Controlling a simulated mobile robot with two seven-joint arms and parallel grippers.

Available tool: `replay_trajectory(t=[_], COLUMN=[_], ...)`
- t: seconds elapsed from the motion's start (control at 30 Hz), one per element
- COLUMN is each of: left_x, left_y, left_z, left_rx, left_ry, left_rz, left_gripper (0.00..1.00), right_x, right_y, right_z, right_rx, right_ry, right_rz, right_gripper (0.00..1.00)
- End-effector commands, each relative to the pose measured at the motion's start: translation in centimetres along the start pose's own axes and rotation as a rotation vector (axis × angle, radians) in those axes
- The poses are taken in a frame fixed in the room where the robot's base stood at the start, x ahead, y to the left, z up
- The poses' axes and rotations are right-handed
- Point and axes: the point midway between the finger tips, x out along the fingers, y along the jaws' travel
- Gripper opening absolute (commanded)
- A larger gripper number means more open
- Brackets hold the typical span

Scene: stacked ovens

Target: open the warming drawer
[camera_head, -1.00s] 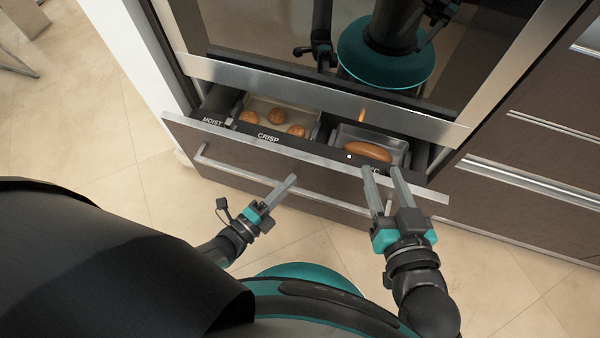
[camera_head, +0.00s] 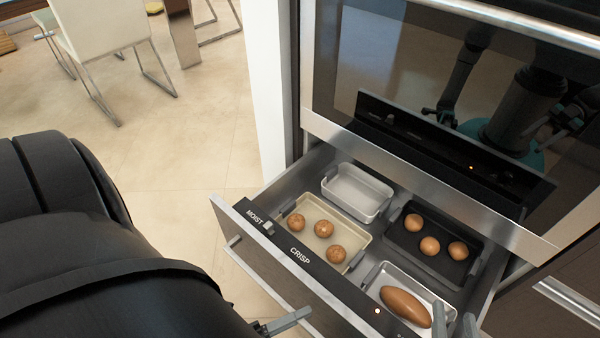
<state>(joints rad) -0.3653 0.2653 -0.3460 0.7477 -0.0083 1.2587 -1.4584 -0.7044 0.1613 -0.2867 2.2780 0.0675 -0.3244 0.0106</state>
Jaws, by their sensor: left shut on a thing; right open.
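The warming drawer (camera_head: 285,250) stands pulled well out below the oven, with its inside showing. Its black top edge reads MOIST and CRISP. A bar handle (camera_head: 251,271) runs along its front. My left gripper (camera_head: 297,316) is at the bottom edge of the view, shut on the handle; the grip itself is mostly hidden. My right gripper (camera_head: 455,325) shows only its two fingertips at the bottom right, apart and empty, by the drawer's front edge near the long loaf (camera_head: 405,306).
The drawer holds an empty pale tray (camera_head: 357,190), a beige tray (camera_head: 357,239) and a dark tray (camera_head: 402,241) with rolls, and a metal tray (camera_head: 373,284) under the loaf. The oven door (camera_head: 420,110) is above. Chairs (camera_head: 97,35) stand far left; floor between is clear.

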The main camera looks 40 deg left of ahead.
Motion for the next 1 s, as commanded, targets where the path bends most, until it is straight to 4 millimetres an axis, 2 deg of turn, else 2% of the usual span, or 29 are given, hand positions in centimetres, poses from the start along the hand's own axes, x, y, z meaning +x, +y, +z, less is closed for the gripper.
replay_trajectory(t=[0.5, 0.53, 0.7, 0.8, 1.0], left_x=[0.03, 0.03, 0.02, 0.02, 0.01], left_y=[-0.03, -0.03, -0.02, -0.02, -0.02], left_z=[0.09, 0.09, 0.08, 0.07, 0.05], left_rx=[0.002, 0.002, 0.001, 0.001, 0.001], left_ry=[-0.001, -0.002, -0.001, -0.001, -0.001], left_rz=[-0.001, -0.001, -0.001, -0.001, -0.001], left_gripper=[0.0, 0.26, 0.45, 0.53, 0.53], right_x=[0.04, 0.04, 0.05, 0.06, 0.08], right_y=[-0.12, -0.13, -0.14, -0.15, -0.15], right_z=[0.22, 0.22, 0.2, 0.17, 0.1], right_rx=[0.001, 0.001, 0.001, 0.0, 0.0], right_ry=[0.0, 0.0, 0.0, 0.001, 0.002], right_rz=[-0.004, -0.004, -0.004, -0.004, -0.005], right_gripper=[0.5, 0.5, 0.5, 0.5, 0.5])
